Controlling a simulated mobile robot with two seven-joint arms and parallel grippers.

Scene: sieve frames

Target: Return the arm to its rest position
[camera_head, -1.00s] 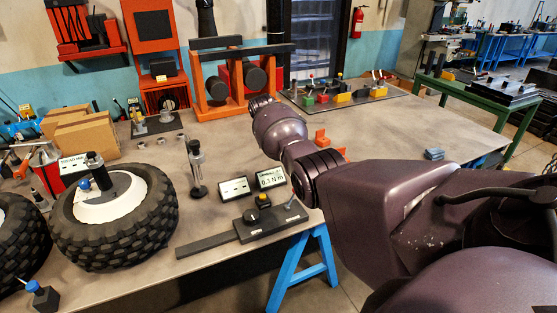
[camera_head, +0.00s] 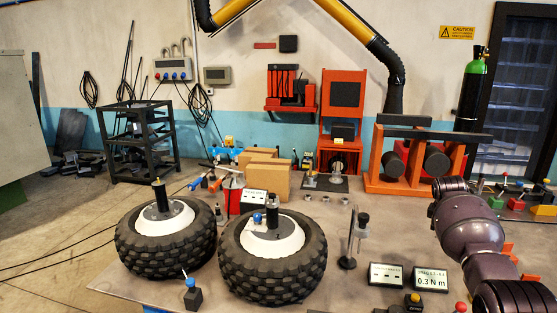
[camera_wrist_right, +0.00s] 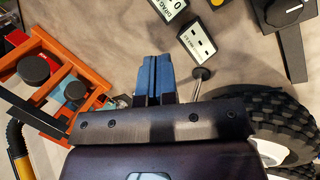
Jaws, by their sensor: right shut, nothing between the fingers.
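My right arm (camera_head: 470,232) comes in from the lower right of the head view and reaches out over the table. Its gripper's fingers cannot be made out there. In the right wrist view my right gripper (camera_wrist_right: 155,72) has its two blue fingers together with nothing between them, above the grey tabletop. My left gripper is in neither current view.
Two tyres (camera_head: 272,278) (camera_head: 135,250) stand on the table (camera_head: 325,235). Near my arm are a display reading 0.3 N m (camera_head: 430,279), a small stand (camera_head: 349,258) and an orange rack with black rollers (camera_head: 380,172). Cardboard boxes (camera_head: 270,180) stand behind the tyres.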

